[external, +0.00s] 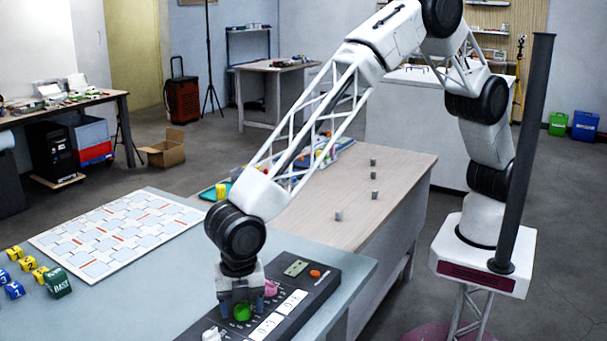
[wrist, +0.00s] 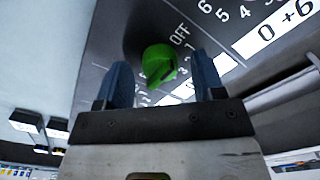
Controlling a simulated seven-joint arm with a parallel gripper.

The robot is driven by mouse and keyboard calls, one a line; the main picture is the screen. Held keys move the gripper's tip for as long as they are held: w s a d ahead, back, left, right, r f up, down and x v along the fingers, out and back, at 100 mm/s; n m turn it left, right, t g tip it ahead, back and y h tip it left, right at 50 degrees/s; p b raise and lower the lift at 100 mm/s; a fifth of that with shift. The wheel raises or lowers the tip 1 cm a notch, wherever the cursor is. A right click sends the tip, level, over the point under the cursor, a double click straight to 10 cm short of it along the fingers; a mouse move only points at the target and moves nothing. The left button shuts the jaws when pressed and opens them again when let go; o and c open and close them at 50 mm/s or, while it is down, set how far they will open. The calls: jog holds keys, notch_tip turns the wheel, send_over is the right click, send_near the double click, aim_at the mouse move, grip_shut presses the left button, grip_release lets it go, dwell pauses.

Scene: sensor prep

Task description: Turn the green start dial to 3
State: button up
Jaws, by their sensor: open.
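The green start dial (external: 243,312) sits on the dark control panel (external: 322,283) at the front of the table. In the wrist view the green dial (wrist: 159,64) shows between my two blue fingertips, with "OFF" and small numbers printed around it. I cannot read clearly which number it points to. My gripper (external: 243,294) is directly over the dial, pointing down. My gripper (wrist: 164,85) is open, with one finger on each side of the dial. I cannot tell if the fingers touch it.
A pink knob (external: 271,288) is close to my gripper's right, and a white knob (external: 211,334) is in front on the same panel. An orange button (external: 315,273) is at the panel's far end. A patterned board (external: 115,238) and several numbered cubes (external: 31,264) lie left.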

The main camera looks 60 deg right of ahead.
jog(key=shift+f, duration=0.15)
jog(key=c, duration=0.9)
jog(key=shift+c, duration=0.2)
jog(key=shift+m, duration=0.5)
jog(key=m, duration=1.6)
jog(key=shift+m, duration=0.4)
